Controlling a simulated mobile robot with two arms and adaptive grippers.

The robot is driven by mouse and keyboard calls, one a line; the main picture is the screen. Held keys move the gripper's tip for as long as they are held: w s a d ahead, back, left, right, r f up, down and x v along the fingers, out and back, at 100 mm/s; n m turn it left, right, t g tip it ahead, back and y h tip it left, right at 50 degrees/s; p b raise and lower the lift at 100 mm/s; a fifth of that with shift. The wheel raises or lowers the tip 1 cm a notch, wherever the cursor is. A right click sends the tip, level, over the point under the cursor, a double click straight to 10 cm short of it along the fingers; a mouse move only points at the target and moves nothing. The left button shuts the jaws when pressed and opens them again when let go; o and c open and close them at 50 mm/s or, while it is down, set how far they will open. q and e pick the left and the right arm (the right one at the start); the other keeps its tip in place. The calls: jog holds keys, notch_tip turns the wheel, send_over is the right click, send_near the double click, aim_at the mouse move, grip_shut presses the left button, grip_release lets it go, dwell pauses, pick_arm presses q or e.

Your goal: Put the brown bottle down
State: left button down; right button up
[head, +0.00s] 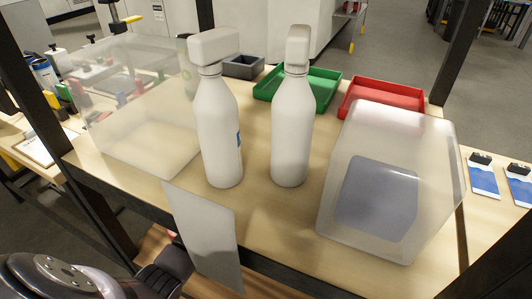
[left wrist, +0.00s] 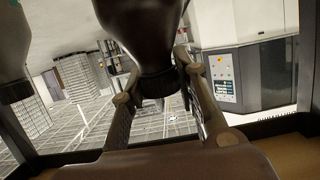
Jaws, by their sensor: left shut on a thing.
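In the left wrist view, a dark brown bottle (left wrist: 145,25) comes down from the top edge with its narrow ridged neck between the fingers of my left gripper (left wrist: 158,92). The gripper is shut on it at the neck. In the head view, my left gripper (head: 170,265) is a dark shape at the bottom left, low in front of the table edge. No brown bottle shows in the head view. My right gripper is not in view.
Two white bottles (head: 218,130) (head: 292,130) stand upright on the wooden table. A grey panel (head: 205,235) is at its front edge. Translucent boxes stand left (head: 145,110) and right (head: 390,180). Green (head: 325,85) and red (head: 385,95) trays lie behind. Dark posts frame the table.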

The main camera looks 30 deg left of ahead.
pick_arm(q)
jog(key=c, duration=1.2)
grip_release()
jog(key=shift+c, duration=0.2)
jog(key=p+v, duration=0.1)
jog(key=v, duration=1.1)
jog(key=shift+r, duration=0.1)
